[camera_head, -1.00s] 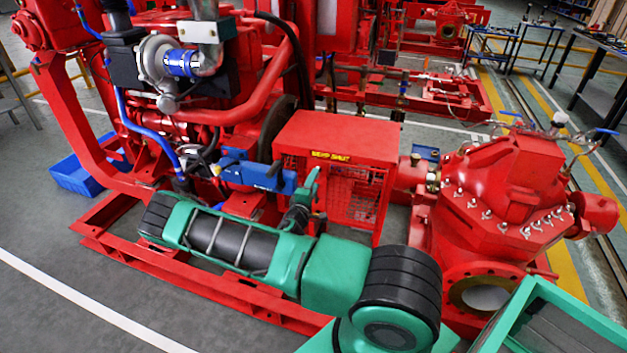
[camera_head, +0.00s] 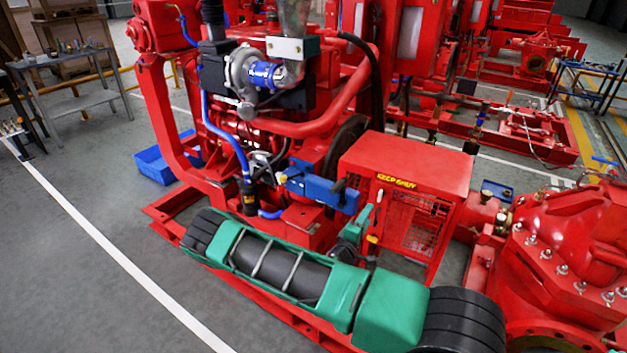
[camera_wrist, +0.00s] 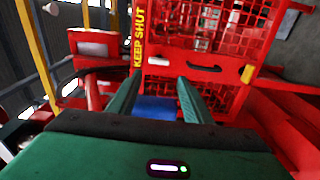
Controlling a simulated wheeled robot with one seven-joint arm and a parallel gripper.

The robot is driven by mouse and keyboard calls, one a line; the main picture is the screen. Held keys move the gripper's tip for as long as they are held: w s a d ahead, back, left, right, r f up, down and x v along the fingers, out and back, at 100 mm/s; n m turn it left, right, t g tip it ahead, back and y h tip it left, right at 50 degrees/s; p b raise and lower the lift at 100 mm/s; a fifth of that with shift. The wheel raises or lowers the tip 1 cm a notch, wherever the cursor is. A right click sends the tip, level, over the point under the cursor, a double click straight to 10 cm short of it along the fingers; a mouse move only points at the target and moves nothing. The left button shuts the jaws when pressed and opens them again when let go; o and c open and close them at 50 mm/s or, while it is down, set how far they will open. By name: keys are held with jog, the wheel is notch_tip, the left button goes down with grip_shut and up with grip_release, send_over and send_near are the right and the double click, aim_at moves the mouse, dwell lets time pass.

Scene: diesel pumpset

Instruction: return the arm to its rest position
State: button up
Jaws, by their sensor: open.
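My green and black arm is folded low across the front of the red pumpset (camera_head: 300,125) in the head view. My gripper (camera_wrist: 157,88) shows its two green fingers spread apart in the wrist view, with nothing visibly held between them. A blue surface (camera_wrist: 157,107) shows beyond and between the fingers. The red mesh guard box (camera_head: 410,175) with its yellow KEEP SHUT label stands just past my gripper. In the wrist view its mesh door (camera_wrist: 215,35) has a dark handle and a yellow knob (camera_wrist: 248,74). In the head view the gripper is small and partly hidden beside the box.
A red pump casing (camera_head: 570,245) stands at the right. A blue bracket-like part (camera_head: 320,190) sticks out from the engine near my arm. A blue tray (camera_head: 155,165) lies on the floor behind. A grey table (camera_head: 70,65) stands back left. Floor at the left front is clear.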

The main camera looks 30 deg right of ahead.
jog(key=s+d+r+m+g+y, duration=0.2)
jog(key=s+r+m+g, duration=0.35)
jog(key=s, duration=0.25)
jog(key=s+d+r+m+g+y, duration=0.2)
jog(key=s+d+r+m+g, duration=0.15)
jog(key=s+m+g, duration=0.35)
jog(key=s+a+r+t+y, duration=0.2)
jog(key=s+a+r+y, duration=0.9)
jog(key=s+a+r, duration=0.5)
notch_tip(320, 180, up, 2)
jog(key=shift+s+a+r, duration=0.15)
jog(key=shift+s+a, duration=0.2)
jog(key=shift+s, duration=0.75)
jog(key=shift+m+t, duration=0.25)
jog(key=shift+w+f, duration=0.25)
jog(key=shift+w, duration=0.35)
